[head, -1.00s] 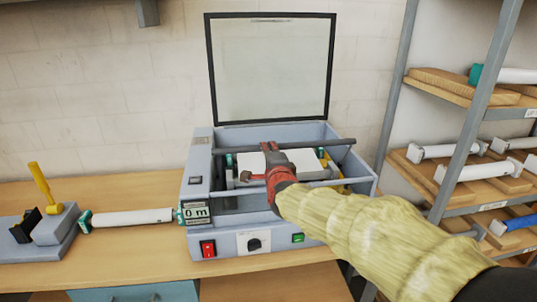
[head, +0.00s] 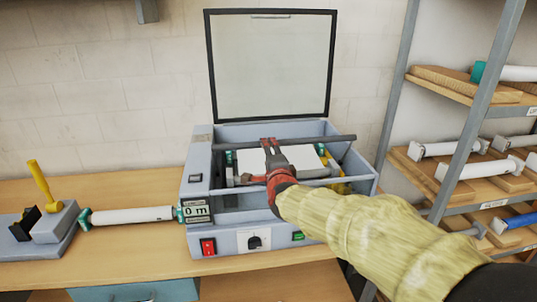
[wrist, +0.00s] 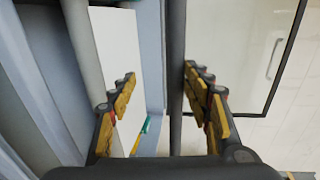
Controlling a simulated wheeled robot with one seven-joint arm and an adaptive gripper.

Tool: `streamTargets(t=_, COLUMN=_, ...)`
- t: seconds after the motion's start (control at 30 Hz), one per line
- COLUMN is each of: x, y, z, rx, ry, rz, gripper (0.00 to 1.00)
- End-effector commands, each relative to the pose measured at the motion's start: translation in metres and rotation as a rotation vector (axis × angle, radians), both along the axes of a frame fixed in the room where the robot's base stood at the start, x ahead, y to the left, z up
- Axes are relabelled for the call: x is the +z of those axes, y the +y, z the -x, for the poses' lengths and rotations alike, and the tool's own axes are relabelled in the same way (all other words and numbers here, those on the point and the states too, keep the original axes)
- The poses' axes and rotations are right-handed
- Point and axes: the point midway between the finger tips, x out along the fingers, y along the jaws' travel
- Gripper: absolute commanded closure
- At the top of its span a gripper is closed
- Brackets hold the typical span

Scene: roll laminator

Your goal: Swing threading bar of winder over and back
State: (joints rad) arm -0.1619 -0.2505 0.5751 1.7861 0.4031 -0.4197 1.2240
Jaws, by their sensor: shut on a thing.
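The winder is a pale blue box (head: 265,219) on the bench, with its clear lid up. A dark bar (head: 330,139), which I take for the threading bar, lies across its top near the back. It also runs lengthwise in the wrist view (wrist: 176,45). My gripper (head: 268,146) reaches over the front rail to this bar. In the wrist view its fingers (wrist: 162,82) straddle the dark bar and it is shut on it, though the exact contact is unclear. A white roll or sheet (head: 304,159) lies below, partly hidden by my gripper.
The raised lid (head: 272,65) stands behind the bar. A front rail (head: 330,182) crosses the box under my wrist. A white roll (head: 132,216) and a yellow-handled device (head: 43,195) are left on the bench. A shelf rack (head: 462,150) stands close on the right.

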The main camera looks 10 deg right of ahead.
Motion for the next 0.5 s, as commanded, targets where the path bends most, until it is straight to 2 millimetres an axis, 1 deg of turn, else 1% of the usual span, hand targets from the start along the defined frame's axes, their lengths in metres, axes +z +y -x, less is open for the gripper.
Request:
streamTargets(t=0.03, x=-0.014, y=0.0, z=0.004, rx=0.001, ry=0.024, rz=0.002, gripper=0.66)
streamTargets(t=0.17, x=-0.01, y=0.001, z=0.018, rx=0.002, ry=0.021, rz=0.001, gripper=0.66)
streamTargets(t=0.5, x=0.01, y=0.001, z=0.08, rx=0.002, ry=0.003, rz=-0.001, gripper=0.66)
